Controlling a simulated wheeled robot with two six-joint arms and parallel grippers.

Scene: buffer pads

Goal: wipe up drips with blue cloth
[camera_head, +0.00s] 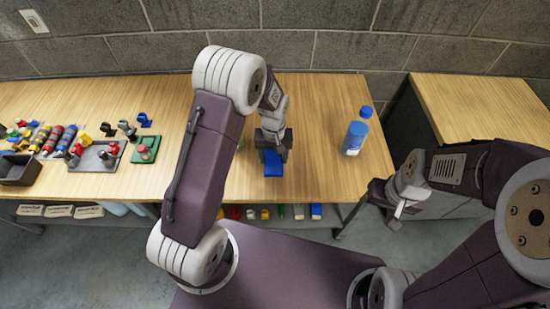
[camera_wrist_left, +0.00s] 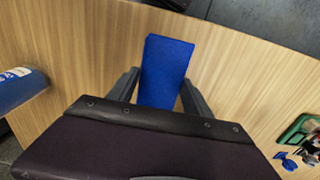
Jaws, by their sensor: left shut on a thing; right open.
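The blue cloth (camera_head: 273,164) is a small flat blue rectangle at the middle of the wooden table. My left gripper (camera_head: 273,150) is over it, fingers pointing down, shut on it. In the left wrist view the cloth (camera_wrist_left: 167,62) sits between the two fingers of my left gripper (camera_wrist_left: 160,92) and extends beyond them. Whether it touches the tabletop is unclear. No drips can be made out; my left arm hides part of the table. My right gripper (camera_head: 398,207) is open and empty, off the table's right end.
A blue bottle (camera_head: 355,138) stands right of the cloth; it also shows in the left wrist view (camera_wrist_left: 18,88). A green tray (camera_head: 145,149), a grey tray (camera_head: 98,157) and several small parts fill the table's left. The wooden table (camera_head: 325,110) is bare around the cloth.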

